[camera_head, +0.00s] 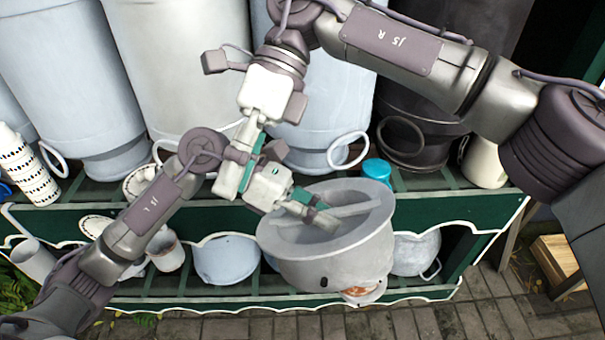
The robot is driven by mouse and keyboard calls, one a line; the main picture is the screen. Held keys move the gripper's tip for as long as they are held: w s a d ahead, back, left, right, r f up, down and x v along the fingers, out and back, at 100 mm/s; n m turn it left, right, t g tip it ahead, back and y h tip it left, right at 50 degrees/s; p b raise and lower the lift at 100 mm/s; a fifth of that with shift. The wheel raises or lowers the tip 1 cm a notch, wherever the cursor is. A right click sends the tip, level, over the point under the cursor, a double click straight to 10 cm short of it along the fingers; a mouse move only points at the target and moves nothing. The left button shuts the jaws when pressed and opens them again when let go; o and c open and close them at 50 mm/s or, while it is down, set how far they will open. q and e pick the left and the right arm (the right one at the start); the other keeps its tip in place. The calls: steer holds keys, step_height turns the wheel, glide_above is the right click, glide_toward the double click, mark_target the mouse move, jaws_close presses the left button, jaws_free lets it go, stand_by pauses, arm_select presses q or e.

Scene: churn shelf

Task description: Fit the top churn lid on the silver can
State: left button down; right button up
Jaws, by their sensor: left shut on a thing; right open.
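A large grey churn lid (345,262) with a wide rim and a crossbar in its hollow top hangs in front of the shelf. My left gripper (318,212) is shut on the lid's crossbar. My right gripper (236,172) is open and appears empty, up and left of the lid; my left arm partly overlaps it. Several large churns stand behind on the upper shelf: pale blue, a whitish-grey one (182,65), another pale blue one (325,95) and a dark one (420,115). Their tops are out of view, and I cannot tell which is the silver can.
The green shelf (470,212) with white scalloped edging runs across below the churns. A blue-topped item (377,170) stands behind the lid. A pale blue pot (226,260) and a white mug (167,250) sit lower. Brick paving (480,315) lies in front; a wooden crate (555,258) is at right.

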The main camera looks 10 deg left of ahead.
mark_target(334, 259)
steer(key=w+d+f+t+h, duration=0.1)
steer(key=w+d+t+h, duration=0.1)
steer(key=d+t+h, duration=0.5)
steer(key=shift+g+h, duration=0.3)
steer(key=shift+g, duration=0.5)
steer(key=x, duration=0.8)
steer(key=d+x, duration=0.1)
steer(key=x, duration=0.3)
steer(key=shift+s+r, duration=0.15)
steer(key=shift+r, duration=0.1)
steer(key=c, duration=1)
jaws_close()
steer(key=shift+s, duration=0.15)
